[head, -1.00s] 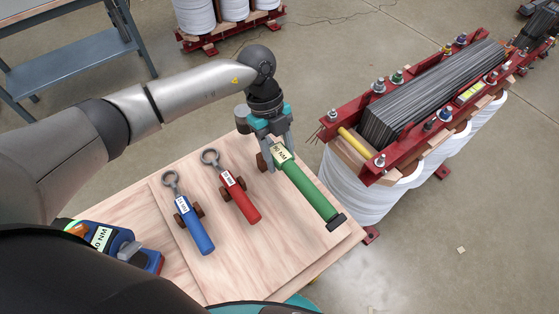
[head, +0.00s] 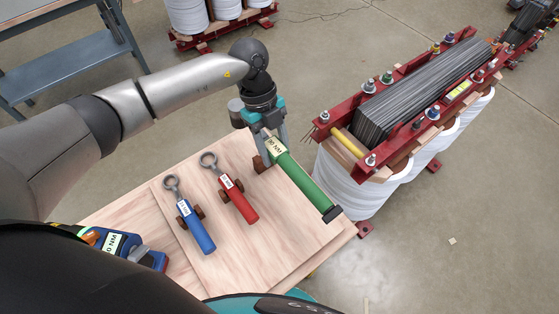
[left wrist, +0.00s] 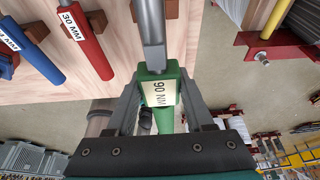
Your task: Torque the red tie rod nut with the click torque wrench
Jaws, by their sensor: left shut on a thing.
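A green torque wrench (head: 306,184) with a 90 NM label lies along the right side of the wooden table; it also shows in the left wrist view (left wrist: 161,122). My left gripper (head: 274,154) is shut on it near the labelled end, its fingers on both sides. I cannot tell whether the wrench is clear of its rest. A red wrench (head: 239,199) and a blue wrench (head: 196,230) lie to its left. Tie rod nuts of several colours, such as a green one (head: 387,77), stand on the transformer's red clamps. I cannot make out a red nut. My right gripper is out of view.
The wooden table (head: 270,262) has bare room in front of the wrenches. The transformer (head: 385,190), with white coils and dark core, stands right of it across a narrow gap. A blue and red device (head: 120,247) sits at lower left. A grey workbench (head: 75,62) stands behind.

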